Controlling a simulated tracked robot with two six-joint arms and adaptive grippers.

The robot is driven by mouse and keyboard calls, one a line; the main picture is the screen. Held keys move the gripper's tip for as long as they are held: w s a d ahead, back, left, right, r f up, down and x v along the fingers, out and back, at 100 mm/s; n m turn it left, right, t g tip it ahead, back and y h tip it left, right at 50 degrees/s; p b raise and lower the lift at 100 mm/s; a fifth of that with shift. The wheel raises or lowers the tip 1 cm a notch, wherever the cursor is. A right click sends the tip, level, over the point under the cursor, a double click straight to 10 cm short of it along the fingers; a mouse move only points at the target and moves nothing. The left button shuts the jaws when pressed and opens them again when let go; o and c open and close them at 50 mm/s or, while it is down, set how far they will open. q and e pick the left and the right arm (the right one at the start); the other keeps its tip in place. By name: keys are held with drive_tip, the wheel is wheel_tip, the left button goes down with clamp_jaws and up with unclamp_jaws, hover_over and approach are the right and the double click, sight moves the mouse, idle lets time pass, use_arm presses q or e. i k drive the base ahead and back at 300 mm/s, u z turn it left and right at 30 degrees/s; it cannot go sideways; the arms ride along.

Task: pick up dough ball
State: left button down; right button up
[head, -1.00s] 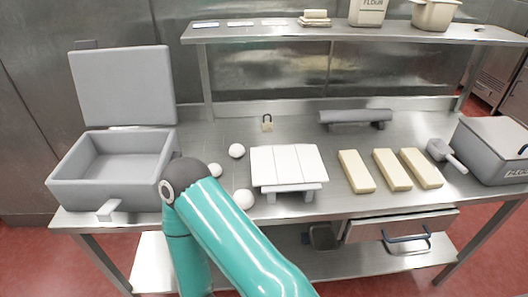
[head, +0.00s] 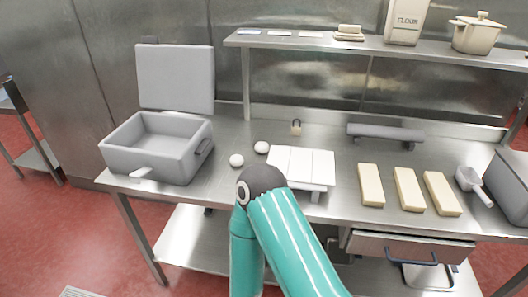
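Two white dough balls show on the steel table in the head view. One dough ball (head: 236,160) lies right of the grey open box, and the other dough ball (head: 261,147) lies a little behind it, beside the white slatted board (head: 303,163). A teal arm of mine with a dark grey joint rises from the bottom and covers the table's front edge near the balls. Neither gripper is in view, so what they hold cannot be seen.
The grey box (head: 125,160) stands open at the left. Three cream blocks (head: 371,185) and a grey scoop (head: 470,180) lie to the right. A grey roller (head: 386,132) and a small padlock-like item (head: 296,128) sit at the back. A shelf (head: 300,41) overhangs the rear.

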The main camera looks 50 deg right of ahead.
sight(262, 147)
drive_tip(key=z, duration=0.95)
drive_tip(key=k, duration=0.5)
drive_tip(key=i, duration=0.5)
drive_tip(key=u, duration=0.05)
